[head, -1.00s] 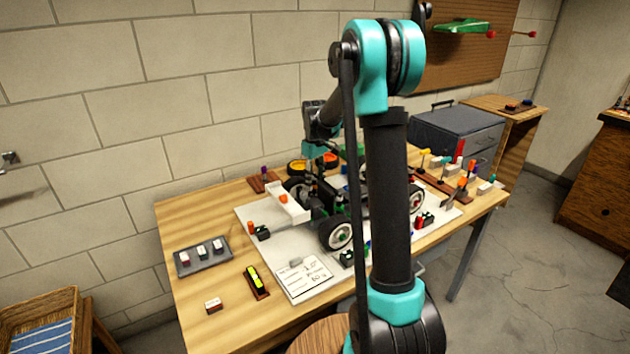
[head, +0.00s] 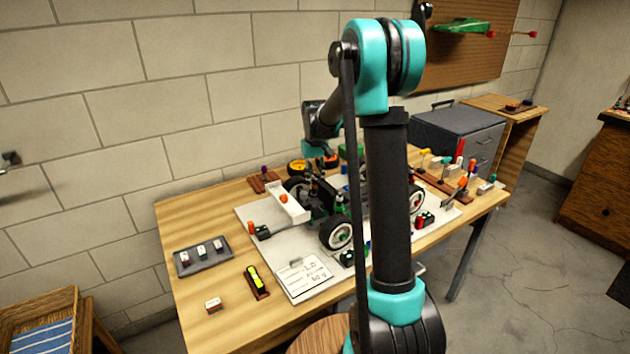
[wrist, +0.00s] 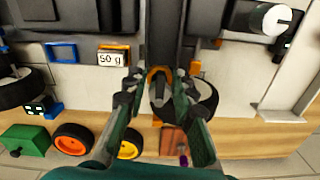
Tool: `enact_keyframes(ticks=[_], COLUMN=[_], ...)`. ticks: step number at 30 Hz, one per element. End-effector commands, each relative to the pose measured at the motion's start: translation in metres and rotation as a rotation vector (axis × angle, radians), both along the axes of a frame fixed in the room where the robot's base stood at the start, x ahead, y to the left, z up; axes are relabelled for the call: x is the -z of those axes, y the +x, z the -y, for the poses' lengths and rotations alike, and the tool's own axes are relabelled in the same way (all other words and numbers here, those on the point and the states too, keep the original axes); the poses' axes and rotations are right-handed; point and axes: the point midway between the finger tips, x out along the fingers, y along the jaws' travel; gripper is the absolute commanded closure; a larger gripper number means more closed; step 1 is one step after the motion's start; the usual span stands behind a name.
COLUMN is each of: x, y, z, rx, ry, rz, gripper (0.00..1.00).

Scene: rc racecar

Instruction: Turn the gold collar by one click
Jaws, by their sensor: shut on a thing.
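The RC racecar (head: 338,232) stands on a pale board on the workbench, partly hidden behind my arm in the head view. In the wrist view, a gold-orange collar (wrist: 159,73) sits at the middle, around or beside a dark shaft-like part. My gripper (wrist: 157,80) has one finger on each side of the collar and is shut on it. The fingers partly cover the collar's sides, so its exact contact is hard to see. In the head view my gripper is too small and hidden to make out, below my teal wrist.
A white "50 g" block (wrist: 112,58) lies left of my fingers. A black wheel (wrist: 200,100) is close at the right finger. Orange (wrist: 72,139) and yellow (wrist: 130,143) rings and a green box (wrist: 24,140) are near the bench edge. A written card (head: 303,277) lies at the front.

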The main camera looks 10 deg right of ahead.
Motion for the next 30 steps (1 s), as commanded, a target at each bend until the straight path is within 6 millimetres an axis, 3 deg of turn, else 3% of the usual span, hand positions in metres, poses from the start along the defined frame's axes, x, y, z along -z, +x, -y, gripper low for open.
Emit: enact_keyframes(ticks=[9, 10, 14, 24, 30], x=[0.000, 0.000, 0.000, -0.002, -0.026], y=[0.000, 0.000, 0.000, 0.000, 0.000], z=[0.000, 0.000, 0.000, 0.000, 0.000], rx=[0.007, 0.007, 0.006, 0.006, 0.006], ry=[0.000, 0.000, 0.000, 0.000, 0.000], rz=[0.000, 0.000, 0.000, 0.000, 0.000], gripper=[1.00, 0.71, 0.55, 0.53, 0.53])
